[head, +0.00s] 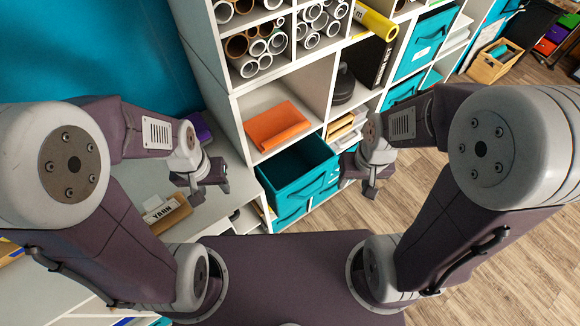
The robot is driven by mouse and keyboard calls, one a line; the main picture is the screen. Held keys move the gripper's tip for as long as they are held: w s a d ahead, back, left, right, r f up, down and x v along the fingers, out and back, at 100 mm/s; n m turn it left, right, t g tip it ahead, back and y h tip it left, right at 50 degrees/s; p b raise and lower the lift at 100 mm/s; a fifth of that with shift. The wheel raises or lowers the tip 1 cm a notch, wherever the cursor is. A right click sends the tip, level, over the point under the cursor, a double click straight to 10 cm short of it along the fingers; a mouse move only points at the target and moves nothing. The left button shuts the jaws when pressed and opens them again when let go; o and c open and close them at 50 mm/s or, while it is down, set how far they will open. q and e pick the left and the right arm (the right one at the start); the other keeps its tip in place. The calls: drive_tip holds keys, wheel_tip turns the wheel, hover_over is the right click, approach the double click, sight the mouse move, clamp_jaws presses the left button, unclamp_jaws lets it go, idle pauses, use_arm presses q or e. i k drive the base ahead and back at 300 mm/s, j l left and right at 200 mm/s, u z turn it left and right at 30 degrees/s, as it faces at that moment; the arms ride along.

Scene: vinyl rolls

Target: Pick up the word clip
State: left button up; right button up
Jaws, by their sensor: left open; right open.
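A tan clip with a white label reading "YARN" (166,212) lies on the pale work surface (214,210) at the left. I take it to be the word clip. My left gripper (211,187) is open and empty, a little above and to the right of the clip, apart from it in the picture. My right gripper (370,186) is open and empty in front of the shelf, well to the right of the clip.
A white cube shelf (234,110) stands ahead, with vinyl rolls (257,48), folded orange cloth (275,125) and an open teal bin (297,167). A purple item (202,128) sits behind my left gripper.

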sight(157, 207)
drive_tip(key=u, duration=0.4)
drive_tip(key=j+u, duration=0.15)
drive_tip(key=u, duration=0.65)
drive_tip(key=j+u, duration=0.1)
drive_tip(key=u, duration=0.3)
